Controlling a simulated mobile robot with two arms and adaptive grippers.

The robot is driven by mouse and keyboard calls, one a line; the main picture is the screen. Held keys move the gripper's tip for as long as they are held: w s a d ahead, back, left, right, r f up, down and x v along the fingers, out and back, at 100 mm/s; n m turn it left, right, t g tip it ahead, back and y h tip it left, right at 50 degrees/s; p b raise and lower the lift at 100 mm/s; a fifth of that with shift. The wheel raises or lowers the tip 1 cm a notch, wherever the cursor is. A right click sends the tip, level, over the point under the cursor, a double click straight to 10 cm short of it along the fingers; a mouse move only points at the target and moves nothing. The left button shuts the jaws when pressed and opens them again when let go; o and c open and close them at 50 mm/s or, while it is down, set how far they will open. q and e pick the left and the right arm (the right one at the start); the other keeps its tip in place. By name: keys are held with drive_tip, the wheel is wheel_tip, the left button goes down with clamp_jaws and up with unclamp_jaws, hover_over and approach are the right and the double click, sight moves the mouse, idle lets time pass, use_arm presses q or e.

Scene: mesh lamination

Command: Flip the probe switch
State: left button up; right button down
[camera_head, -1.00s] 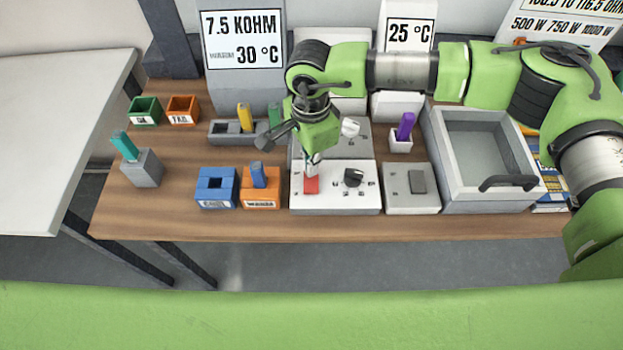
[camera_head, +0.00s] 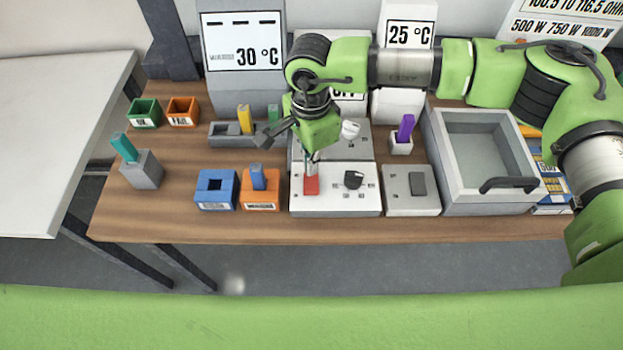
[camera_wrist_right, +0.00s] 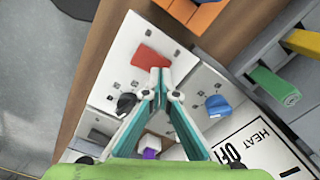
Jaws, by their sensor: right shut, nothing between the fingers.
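A red switch (camera_head: 311,185) sits at the left of a white control panel (camera_head: 335,203), beside a black knob (camera_head: 353,179). No readable label tells me whether it is the probe switch. My right gripper (camera_head: 311,163) points down just behind the red switch. In the right wrist view, its shut, empty fingertips (camera_wrist_right: 161,76) appear at the edge of the red switch (camera_wrist_right: 148,58); I cannot tell whether they touch. The left display (camera_head: 243,42) shows dashes above 30 °C. My left gripper is not in view.
A blue block (camera_head: 216,189) and an orange block (camera_head: 261,201) stand left of the panel. A grey switch box (camera_head: 410,203) and a grey basin (camera_head: 432,135) stand to its right. A purple piece (camera_head: 405,128) stands behind the grey switch box. The front table strip is clear.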

drive_tip(key=shift+r+p, duration=0.65)
drive_tip(key=shift+r, duration=1.9)
drive_tip(key=shift+s, duration=0.1)
